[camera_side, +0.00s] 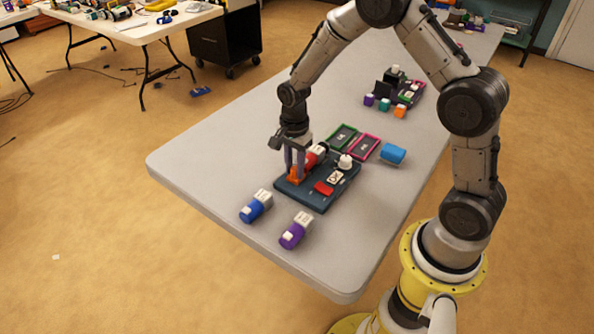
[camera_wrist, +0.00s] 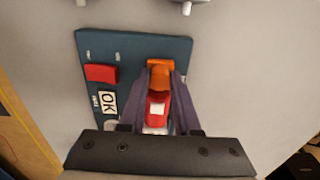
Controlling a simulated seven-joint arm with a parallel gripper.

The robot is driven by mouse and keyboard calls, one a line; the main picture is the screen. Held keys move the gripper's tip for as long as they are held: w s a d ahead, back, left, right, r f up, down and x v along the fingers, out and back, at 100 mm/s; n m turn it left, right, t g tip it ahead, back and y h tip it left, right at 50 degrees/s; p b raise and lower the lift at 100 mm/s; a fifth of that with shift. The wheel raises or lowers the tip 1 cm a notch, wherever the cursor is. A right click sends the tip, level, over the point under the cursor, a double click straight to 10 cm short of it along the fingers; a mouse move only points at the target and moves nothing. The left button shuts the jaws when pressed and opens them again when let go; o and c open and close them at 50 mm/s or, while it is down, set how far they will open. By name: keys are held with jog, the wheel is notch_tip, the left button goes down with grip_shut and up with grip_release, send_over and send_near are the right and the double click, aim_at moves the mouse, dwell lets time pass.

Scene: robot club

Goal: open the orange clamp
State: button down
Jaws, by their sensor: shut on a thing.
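The orange clamp (camera_side: 295,174) sits at the left end of a dark blue board (camera_side: 318,199) on the table. In the wrist view the clamp (camera_wrist: 159,66) lies between the tips of my fingers. My gripper (camera_side: 293,168) points down over the board, and in the wrist view its dark fingers (camera_wrist: 161,82) close on the orange part. A red and white cylinder (camera_wrist: 157,108) lies just behind the clamp, between the fingers in the wrist view; its red end (camera_side: 314,155) shows beside my gripper in the side view. The fingers hide part of the clamp.
The board also carries a red block (camera_side: 324,188), an OK label (camera_wrist: 107,103) and a white knob (camera_side: 345,161). A blue cylinder (camera_side: 256,206) and a purple one (camera_side: 295,231) lie in front. Green (camera_side: 342,138) and pink (camera_side: 364,148) trays and a blue block (camera_side: 393,154) lie behind.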

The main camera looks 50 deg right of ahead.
jog(key=shift+a, duration=1.25)
jog(key=c, duration=0.9)
grip_release()
jog(key=shift+c, duration=0.2)
jog(key=shift+r, duration=3)
